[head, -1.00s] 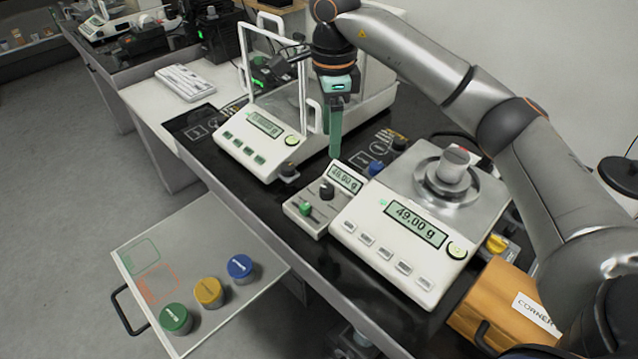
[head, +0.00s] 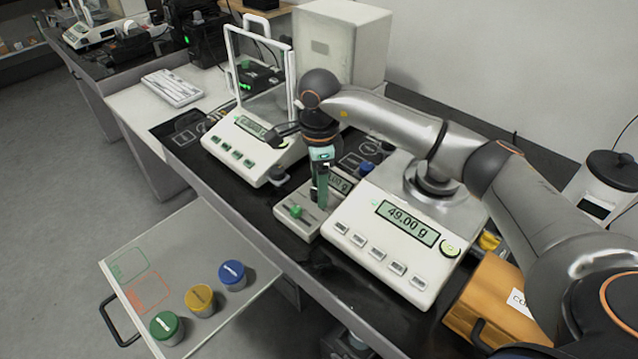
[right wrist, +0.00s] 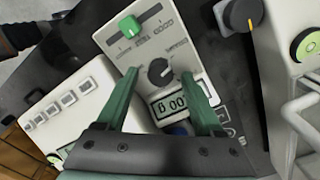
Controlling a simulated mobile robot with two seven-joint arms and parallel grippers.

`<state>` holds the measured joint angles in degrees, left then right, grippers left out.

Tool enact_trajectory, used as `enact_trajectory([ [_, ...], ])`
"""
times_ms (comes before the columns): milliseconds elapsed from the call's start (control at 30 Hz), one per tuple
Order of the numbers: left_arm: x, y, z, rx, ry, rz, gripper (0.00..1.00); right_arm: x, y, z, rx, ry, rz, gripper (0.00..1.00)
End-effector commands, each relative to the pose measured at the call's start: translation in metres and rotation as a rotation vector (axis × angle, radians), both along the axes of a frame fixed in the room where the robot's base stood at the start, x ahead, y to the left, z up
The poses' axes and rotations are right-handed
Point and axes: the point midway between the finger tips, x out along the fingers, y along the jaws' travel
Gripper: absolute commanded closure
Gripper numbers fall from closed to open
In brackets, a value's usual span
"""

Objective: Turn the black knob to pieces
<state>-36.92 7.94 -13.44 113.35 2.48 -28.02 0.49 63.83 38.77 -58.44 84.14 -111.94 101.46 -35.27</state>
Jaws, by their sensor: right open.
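The small control box (head: 289,220) stands between the two balances and carries a green slider (head: 296,211) and a display. In the right wrist view the black knob (right wrist: 160,72) sits on the box's face, between the green slider and the display (right wrist: 172,103). In the head view my gripper hides the knob. My right gripper (head: 321,203) points down over the box. In the right wrist view its two green fingers (right wrist: 160,82) are open, one on each side of the knob, with gaps to it; whether they are level with it I cannot tell. My left gripper is not in view.
The front balance (head: 348,244) reads 49.00 g close on the right. The balance with the glass shield (head: 220,140) stands on the left. Green (head: 166,326), yellow (head: 199,299) and blue (head: 232,273) capped jars stand on the pulled-out tray (head: 190,235). A wooden box (head: 487,300) is at right.

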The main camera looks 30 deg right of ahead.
Motion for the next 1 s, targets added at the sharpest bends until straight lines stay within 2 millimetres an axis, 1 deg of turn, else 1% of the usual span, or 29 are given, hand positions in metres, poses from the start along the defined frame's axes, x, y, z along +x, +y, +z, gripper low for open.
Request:
enact_trajectory([
  [233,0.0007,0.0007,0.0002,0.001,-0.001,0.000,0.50,0.0002,0.0002,-0.0005,0.000,0.000,0.000,0.32],
  [833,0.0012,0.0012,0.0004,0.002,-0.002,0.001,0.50,0.0002,0.0002,0.0000,0.001,0.000,0.000,1.00],
  [1000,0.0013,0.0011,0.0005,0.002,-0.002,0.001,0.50,0.0002,0.0002,0.0000,0.001,0.000,0.000,1.00],
])
